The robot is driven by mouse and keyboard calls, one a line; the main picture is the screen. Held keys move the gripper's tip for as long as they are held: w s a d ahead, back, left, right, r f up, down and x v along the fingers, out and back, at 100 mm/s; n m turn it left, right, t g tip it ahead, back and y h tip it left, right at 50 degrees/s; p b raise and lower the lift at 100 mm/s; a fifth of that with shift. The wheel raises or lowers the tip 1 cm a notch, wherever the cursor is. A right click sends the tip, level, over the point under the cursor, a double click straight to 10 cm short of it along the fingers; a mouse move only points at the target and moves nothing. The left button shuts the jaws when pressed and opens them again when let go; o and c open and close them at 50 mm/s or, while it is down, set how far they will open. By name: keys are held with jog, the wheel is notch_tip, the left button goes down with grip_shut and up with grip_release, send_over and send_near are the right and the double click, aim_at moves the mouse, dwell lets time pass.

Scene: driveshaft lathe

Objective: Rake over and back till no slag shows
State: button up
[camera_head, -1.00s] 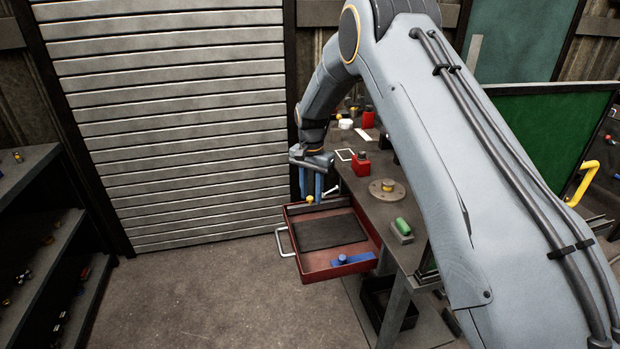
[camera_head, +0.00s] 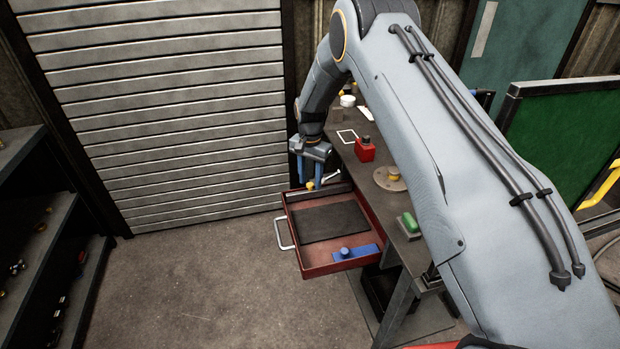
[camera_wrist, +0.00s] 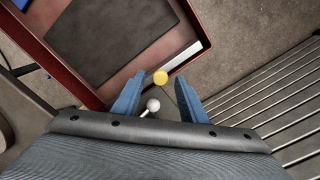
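My gripper (camera_head: 310,172) hangs over the far left corner of an open red drawer (camera_head: 325,268), its blue fingers pointing down. In the wrist view the two blue fingers of my gripper (camera_wrist: 158,96) stand apart. A yellow knob (camera_wrist: 160,77) shows just beyond the fingertips, and a pale ball-ended rod (camera_wrist: 152,105) shows between the fingers; whether either touches them I cannot tell. The drawer holds a dark mat (camera_head: 332,221) and a blue block with a round knob (camera_head: 346,254). I make out no rake and no slag.
The drawer's pale handle (camera_head: 281,236) sticks out to the left. The bench (camera_head: 372,168) carries a red container (camera_head: 365,150), a round flange (camera_head: 390,180) and a green-topped item (camera_head: 411,223). A slatted shutter (camera_head: 180,120) stands behind; shelves (camera_head: 50,240) are left. Front floor is clear.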

jog(key=shift+f, duration=0.3)
grip_shut()
jog(key=shift+s, duration=0.1)
